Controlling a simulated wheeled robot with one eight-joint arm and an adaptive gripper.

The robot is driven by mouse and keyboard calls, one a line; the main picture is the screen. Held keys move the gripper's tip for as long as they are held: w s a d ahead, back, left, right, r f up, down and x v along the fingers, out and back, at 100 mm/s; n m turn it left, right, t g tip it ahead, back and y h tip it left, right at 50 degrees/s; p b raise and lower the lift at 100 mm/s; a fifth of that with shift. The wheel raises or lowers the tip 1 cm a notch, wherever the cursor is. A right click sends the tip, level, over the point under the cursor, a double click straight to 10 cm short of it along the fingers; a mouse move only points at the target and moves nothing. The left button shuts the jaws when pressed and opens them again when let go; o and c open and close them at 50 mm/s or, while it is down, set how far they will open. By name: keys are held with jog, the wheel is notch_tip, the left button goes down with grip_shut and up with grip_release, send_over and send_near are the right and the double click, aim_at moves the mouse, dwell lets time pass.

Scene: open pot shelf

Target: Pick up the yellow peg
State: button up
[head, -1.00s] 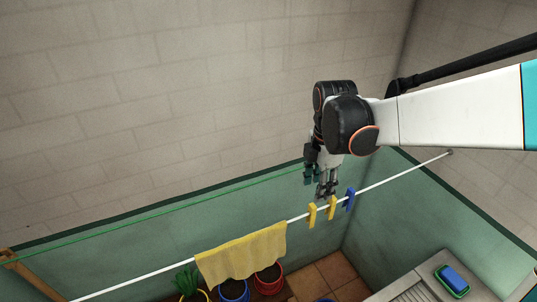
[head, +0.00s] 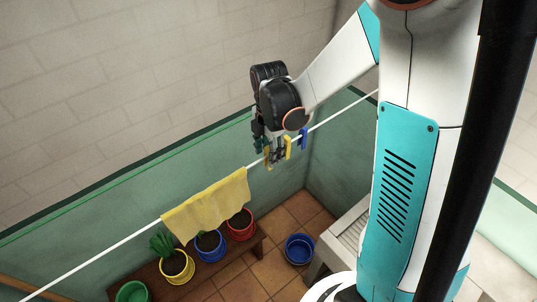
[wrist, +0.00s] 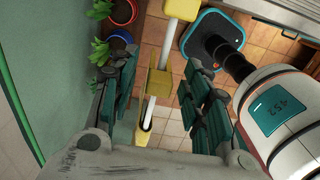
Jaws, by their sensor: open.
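A yellow peg (head: 267,154) is clipped on the white line (head: 120,236), and a second yellow peg (head: 288,147) sits to its right. In the wrist view, one yellow peg (wrist: 158,83) shows between the spread fingers of my gripper (wrist: 163,100), with the line passing through it. The other yellow peg (wrist: 181,10) is farther up at the top edge. My gripper also shows in the head view (head: 274,156), at the line by the left yellow peg. It is open. Its fingers partly hide that peg there, and I cannot tell whether they touch it.
A blue peg (head: 304,139) is on the line to the right. A yellow cloth (head: 205,205) hangs on the line to the left. Potted plants (head: 176,265) stand on a bench below. A blue tub (head: 300,248) is on the tiled floor. The green wall (head: 90,220) runs close behind.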

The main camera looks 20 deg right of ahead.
notch_tip(320, 180, down, 4)
jog(key=shift+f+p, duration=0.15)
jog(key=shift+p, duration=0.15)
jog(key=c, duration=0.9)
